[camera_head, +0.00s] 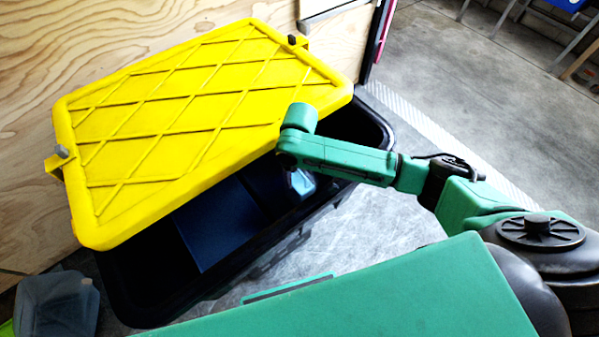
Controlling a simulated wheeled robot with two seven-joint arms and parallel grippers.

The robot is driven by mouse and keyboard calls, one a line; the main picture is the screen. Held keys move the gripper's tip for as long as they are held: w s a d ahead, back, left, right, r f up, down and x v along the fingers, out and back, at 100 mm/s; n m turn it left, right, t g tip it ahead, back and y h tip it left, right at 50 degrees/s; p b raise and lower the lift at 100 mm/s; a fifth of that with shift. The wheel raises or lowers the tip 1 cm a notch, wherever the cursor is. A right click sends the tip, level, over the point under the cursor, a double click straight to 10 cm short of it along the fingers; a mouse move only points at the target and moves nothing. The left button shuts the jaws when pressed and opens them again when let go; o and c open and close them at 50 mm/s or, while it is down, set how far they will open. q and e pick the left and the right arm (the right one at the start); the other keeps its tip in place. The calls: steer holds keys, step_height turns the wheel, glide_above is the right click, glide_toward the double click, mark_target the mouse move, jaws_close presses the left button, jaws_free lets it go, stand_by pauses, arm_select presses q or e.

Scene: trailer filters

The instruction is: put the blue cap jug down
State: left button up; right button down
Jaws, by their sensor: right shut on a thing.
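My right arm reaches in from the right, and my right gripper (298,146) is over the black bin, at the right edge of the yellow lid. It is shut on the blue cap jug, but its fingertips are mostly hidden by the wrist. A small pale blue and whitish part (301,183) shows just below the wrist, inside the bin opening. It looks like part of the jug; most of it is hidden, and I cannot tell whether it touches the bin floor. My left gripper is not in view.
The yellow lid (190,115) lies tilted across the black bin (150,290), covering much of its opening. A dark blue box (217,222) is inside. A translucent container (57,305) stands at lower left. A plywood wall (60,40) is behind. Grey floor (455,75) is free at upper right.

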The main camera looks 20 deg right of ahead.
jaws_free()
steer(key=shift+r, duration=0.1)
step_height(320, 180, up, 12)
steer(key=shift+r+p, duration=0.1)
steer(key=shift+p, duration=0.55)
